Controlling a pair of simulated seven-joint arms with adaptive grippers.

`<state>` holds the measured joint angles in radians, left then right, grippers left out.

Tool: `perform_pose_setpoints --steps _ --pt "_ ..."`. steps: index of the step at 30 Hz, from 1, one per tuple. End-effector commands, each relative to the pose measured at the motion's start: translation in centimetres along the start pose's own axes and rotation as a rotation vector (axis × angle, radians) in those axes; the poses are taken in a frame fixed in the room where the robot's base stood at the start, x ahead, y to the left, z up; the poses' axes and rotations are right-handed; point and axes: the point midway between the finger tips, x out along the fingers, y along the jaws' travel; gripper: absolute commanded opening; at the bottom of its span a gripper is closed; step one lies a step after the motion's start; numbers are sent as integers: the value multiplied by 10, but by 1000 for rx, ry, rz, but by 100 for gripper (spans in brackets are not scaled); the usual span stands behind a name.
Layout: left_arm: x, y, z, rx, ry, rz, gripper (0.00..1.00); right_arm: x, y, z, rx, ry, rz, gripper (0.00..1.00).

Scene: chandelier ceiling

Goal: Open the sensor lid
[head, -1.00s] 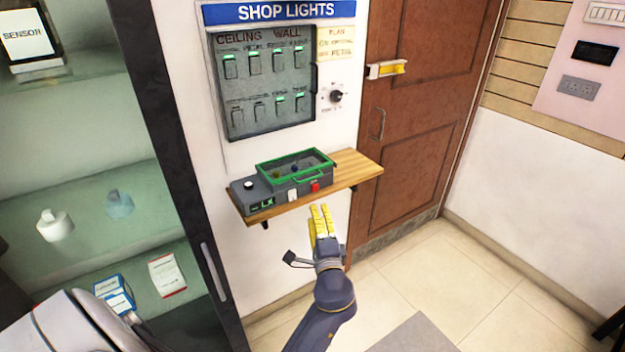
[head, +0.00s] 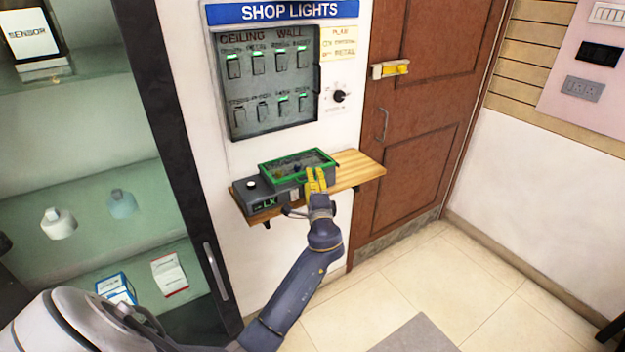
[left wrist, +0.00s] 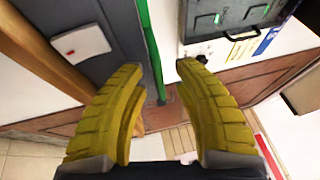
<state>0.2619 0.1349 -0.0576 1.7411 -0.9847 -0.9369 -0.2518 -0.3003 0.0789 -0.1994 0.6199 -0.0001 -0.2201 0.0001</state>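The sensor box (head: 262,198) is dark grey and sits on a wooden wall shelf. Its clear lid with a green frame (head: 288,157) lies closed on top. My left gripper (head: 316,173) has yellow fingers and is at the front right of the box, over the lid's front edge, hiding the green handle there in the head view. In the left wrist view the fingers (left wrist: 162,68) are apart, with a green bar (left wrist: 151,50) of the lid between or just beyond their tips. Contact cannot be told. My right gripper is not in view.
The wooden shelf (head: 357,170) is bare to the right of the box. Above is the switch panel (head: 268,105) with a dial (head: 339,96). A brown door (head: 425,120) stands at the right, and a glass cabinet (head: 90,165) with bottles and boxes at the left.

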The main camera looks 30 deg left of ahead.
Motion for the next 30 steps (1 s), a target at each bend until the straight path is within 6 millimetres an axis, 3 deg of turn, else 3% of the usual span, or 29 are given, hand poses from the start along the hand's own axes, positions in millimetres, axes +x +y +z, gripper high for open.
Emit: perform_pose_setpoints --steps 12,21,30 --pt "4 0 0 0 0 0 33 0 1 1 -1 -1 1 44" --pt "3 0 0 0 0 0 0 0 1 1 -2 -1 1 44" --pt "3 0 0 0 0 1 0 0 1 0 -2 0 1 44"
